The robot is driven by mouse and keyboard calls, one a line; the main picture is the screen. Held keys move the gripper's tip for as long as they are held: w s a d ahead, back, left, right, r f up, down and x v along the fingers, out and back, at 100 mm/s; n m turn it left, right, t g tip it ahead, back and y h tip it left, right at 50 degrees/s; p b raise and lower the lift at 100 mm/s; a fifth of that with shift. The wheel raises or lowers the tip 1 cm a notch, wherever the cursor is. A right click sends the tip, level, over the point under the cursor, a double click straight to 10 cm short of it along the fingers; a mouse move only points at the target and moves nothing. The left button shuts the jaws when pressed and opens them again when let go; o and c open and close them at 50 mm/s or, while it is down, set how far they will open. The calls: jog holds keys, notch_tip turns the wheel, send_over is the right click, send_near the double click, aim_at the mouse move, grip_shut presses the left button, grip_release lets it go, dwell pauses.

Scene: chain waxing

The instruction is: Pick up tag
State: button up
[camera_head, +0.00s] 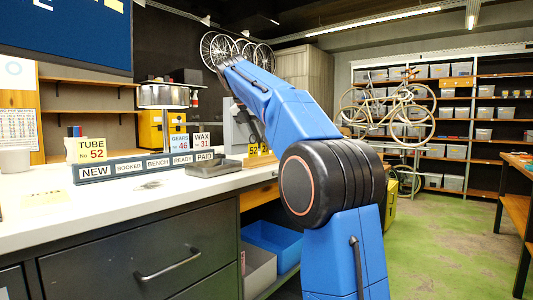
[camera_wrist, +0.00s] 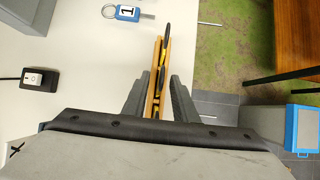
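My gripper (camera_wrist: 160,78) is open in the wrist view, its two grey fingers apart on either side of a narrow wooden strip (camera_wrist: 165,52) with yellow and black pieces on it, seen almost edge-on. Yellow numbered tags (camera_head: 253,150) show in the head view beside my arm, partly hidden by it. A blue key tag marked 1 (camera_wrist: 127,13) lies on the white counter in the wrist view. White cards for tube (camera_head: 92,150), gears (camera_head: 178,146) and wax (camera_head: 202,141) stand at a dark status strip (camera_head: 135,167). Which tag is meant, I cannot tell.
The white counter (camera_head: 105,205) has a clear front area and a grey tray (camera_head: 214,170). A switch box (camera_wrist: 33,78) with a cable lies on it in the wrist view. Its edge drops to green floor on the right. Blue bin (camera_head: 272,242) sits below; bicycle and shelves stand behind.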

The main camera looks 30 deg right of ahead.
grip_shut()
jog(key=shift+r, duration=0.1)
jog(key=shift+r, duration=4.9)
